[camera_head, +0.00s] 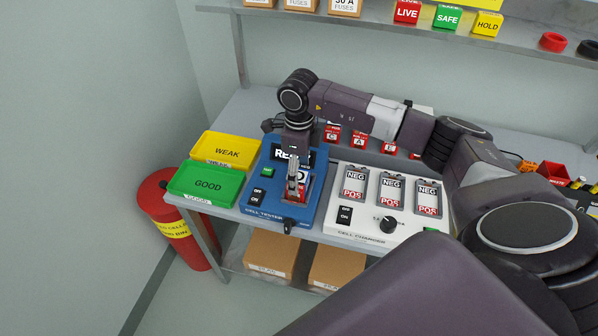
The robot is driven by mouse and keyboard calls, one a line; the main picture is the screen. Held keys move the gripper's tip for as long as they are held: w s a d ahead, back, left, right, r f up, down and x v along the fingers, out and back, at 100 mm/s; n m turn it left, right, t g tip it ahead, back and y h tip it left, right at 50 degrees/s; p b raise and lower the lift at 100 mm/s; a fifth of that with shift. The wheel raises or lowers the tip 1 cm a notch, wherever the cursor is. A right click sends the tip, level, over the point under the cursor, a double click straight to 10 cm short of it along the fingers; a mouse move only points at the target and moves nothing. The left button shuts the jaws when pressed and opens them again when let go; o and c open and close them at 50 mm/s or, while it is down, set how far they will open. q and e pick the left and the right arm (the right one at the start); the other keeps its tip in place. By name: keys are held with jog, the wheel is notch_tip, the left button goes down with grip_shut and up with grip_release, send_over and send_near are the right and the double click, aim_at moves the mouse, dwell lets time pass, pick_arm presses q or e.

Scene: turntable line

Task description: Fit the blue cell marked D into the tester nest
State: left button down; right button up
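The blue cell tester (263,191) stands on the bench at left centre. Its nest (305,195) has a red lower part and is largely covered by my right gripper (293,187). The gripper points down over the nest with its fingers close together. A blue patch with a white letter that looks like D shows beside the fingers. I cannot tell whether it is the cell D, whether it is seated, or whether the fingers grip it. My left gripper is not in view.
A white cell charger (362,229) with three NEG/POS slots stands right of the tester. Yellow WEAK (228,151) and green GOOD (206,184) trays lie left. Red-labelled cells, including C (332,133), stand behind. A red bin (178,226) stands beside the bench.

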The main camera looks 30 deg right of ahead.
jog(key=shift+o, duration=0.9)
jog(key=shift+r, duration=0.15)
jog(key=shift+r, duration=0.25)
notch_tip(320, 180, up, 12)
jog(key=b, duration=0.3)
jog(key=shift+f, duration=0.25)
